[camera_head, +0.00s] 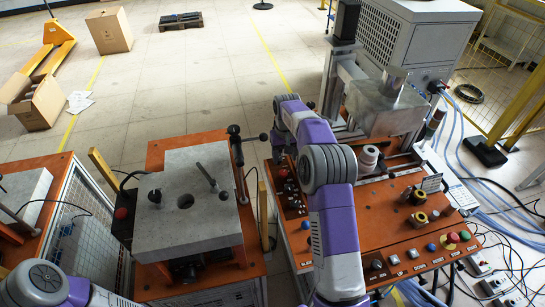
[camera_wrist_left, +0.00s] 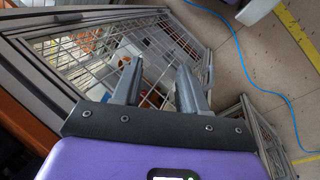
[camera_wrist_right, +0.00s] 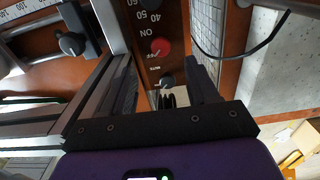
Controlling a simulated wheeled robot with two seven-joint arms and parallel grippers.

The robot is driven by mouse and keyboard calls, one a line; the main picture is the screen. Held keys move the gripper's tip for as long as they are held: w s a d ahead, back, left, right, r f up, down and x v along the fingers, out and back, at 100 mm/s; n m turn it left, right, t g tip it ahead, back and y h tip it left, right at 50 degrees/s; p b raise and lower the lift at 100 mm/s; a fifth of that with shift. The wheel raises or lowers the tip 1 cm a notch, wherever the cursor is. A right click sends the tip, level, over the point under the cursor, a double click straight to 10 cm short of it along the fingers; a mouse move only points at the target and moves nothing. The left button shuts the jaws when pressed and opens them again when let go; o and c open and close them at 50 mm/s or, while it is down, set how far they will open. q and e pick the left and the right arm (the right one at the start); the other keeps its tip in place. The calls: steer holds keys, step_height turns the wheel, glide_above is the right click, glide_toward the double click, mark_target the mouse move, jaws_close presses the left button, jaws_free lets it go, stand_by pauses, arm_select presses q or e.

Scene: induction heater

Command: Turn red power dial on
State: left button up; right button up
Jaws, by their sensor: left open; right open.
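The red power dial (camera_wrist_right: 160,46) is on a brown panel with ON and OFF lettering in the right wrist view. A black knob (camera_wrist_right: 166,80) sits just below it there. My right gripper (camera_wrist_right: 157,62) is open and empty, with one finger on each side of the dial in the picture. I cannot tell how far the fingertips are from the dial. In the head view my right arm covers part of the orange bench and the gripper is mostly hidden. My left gripper (camera_wrist_left: 158,75) is open and empty above a wire cage.
The orange control bench (camera_head: 365,205) carries buttons and dials, including a red button (camera_head: 453,237). A grey block (camera_head: 185,205) stands on the bench to the left. A metal machine (camera_head: 390,105) is behind. Cables (camera_head: 470,190) lie on the floor at right.

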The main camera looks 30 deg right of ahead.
mark_target(284, 172)
steer(key=shift+w+f, duration=0.2)
steer(key=shift+f, duration=0.55)
step_height(284, 172, down, 6)
steer(key=shift+s+f+b, duration=0.1)
steer(key=shift+f+b, duration=0.1)
steer(key=shift+b, duration=0.35)
steer(key=c, duration=1)
steer(key=shift+c, duration=0.2)
